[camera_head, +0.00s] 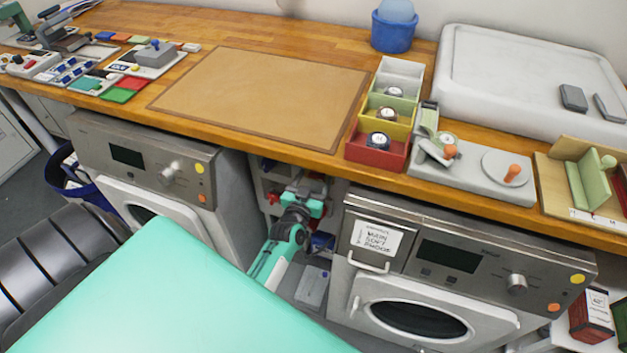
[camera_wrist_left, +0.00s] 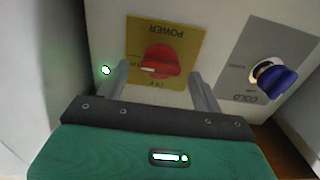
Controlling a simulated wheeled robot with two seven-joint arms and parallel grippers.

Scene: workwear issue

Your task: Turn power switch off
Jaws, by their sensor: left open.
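The power switch is a red rotary knob (camera_wrist_left: 162,60) on a yellow plate (camera_wrist_left: 185,32) marked POWER in the left wrist view. The lettering reads upside down there, and a pale mark shows on the knob's left side. My left gripper (camera_wrist_left: 160,73) is open, with one finger on each side of the knob. I cannot tell whether the fingers touch it. A small green light (camera_wrist_left: 106,70) glows left of the plate. My right gripper is out of view.
A blue knob (camera_wrist_left: 276,80) on a grey plate marked COLD sits right of the switch. In the head view, appliances stand left (camera_head: 150,155) and right (camera_head: 450,270) of the narrow gap. The wooden counter (camera_head: 250,62) overhangs it. A grey box (camera_head: 313,287) lies low in the gap.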

